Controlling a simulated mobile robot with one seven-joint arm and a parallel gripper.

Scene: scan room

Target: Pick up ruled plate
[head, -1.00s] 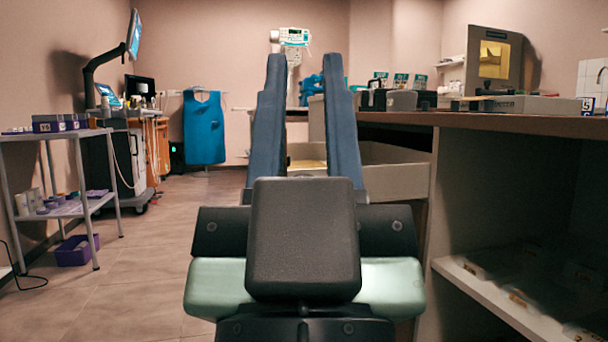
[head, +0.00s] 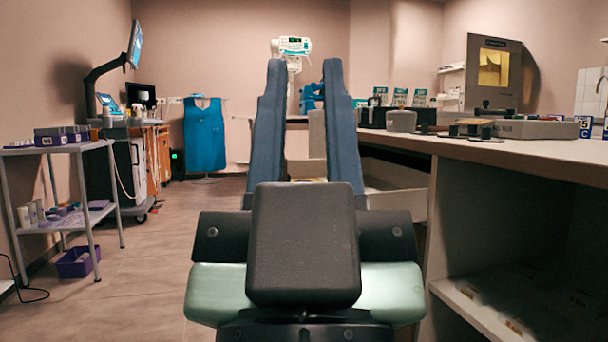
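I cannot pick out a ruled plate with certainty in the head view. Small flat dark pieces (head: 470,128) lie on the counter (head: 560,152) at the right, too small to make out any ruling. My gripper (head: 302,68) points forward in the middle of the view. Its two long blue fingers stand apart, with nothing visible held between them. It is to the left of the counter, and my own arm hides part of what lies ahead.
A grey box (head: 537,129), a grey rounded block (head: 402,121) and an upright panel with a yellow window (head: 508,95) stand on the counter. An open drawer (head: 398,204) juts out below it. A trolley (head: 72,148) stands at left. Floor between is clear.

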